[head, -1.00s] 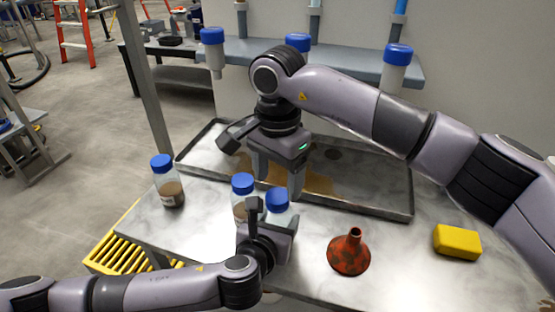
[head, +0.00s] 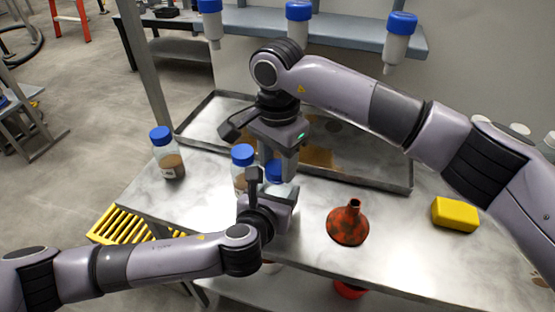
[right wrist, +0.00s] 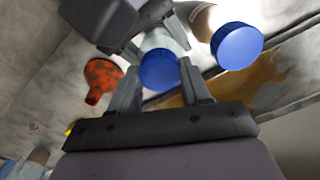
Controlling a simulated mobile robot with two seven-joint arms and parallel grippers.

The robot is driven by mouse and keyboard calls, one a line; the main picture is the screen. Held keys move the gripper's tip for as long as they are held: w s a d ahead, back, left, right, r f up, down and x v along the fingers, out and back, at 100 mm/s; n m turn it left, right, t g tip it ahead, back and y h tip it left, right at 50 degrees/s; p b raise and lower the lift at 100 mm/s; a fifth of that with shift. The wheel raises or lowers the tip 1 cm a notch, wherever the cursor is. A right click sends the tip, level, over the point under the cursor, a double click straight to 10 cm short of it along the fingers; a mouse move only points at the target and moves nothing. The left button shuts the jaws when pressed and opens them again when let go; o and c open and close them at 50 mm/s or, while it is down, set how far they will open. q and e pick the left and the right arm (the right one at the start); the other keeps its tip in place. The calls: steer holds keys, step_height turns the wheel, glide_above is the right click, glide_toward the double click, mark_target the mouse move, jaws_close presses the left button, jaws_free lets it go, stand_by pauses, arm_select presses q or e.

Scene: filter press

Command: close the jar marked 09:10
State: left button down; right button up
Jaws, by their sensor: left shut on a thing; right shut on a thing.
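Three blue-lidded jars are on the metal table in the head view. My left gripper (head: 262,190) is shut on the body of the front jar (head: 282,189), which it partly hides. This jar's blue lid (right wrist: 158,70) sits over its mouth, between the fingers of my right gripper (right wrist: 158,88), which is shut on it from above. A second jar (head: 239,170) with brown contents stands just left of it; its lid (right wrist: 237,45) is outside my right fingers. A third jar (head: 172,163) stands at the left. Its label, like the others, cannot be read.
A shallow metal tray (head: 390,186) with brownish liquid lies behind the jars. A red funnel (head: 347,226) and a yellow block (head: 455,215) are to the right. Blue-capped vessels (head: 397,45) hang from the shelf. A yellow slatted crate (head: 110,225) is left of the table.

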steer(key=m, duration=0.5)
steer(key=shift+m, duration=0.3)
steer(key=m, duration=1.5)
steer(key=o, duration=1.2)
steer(key=shift+r, duration=2.25)
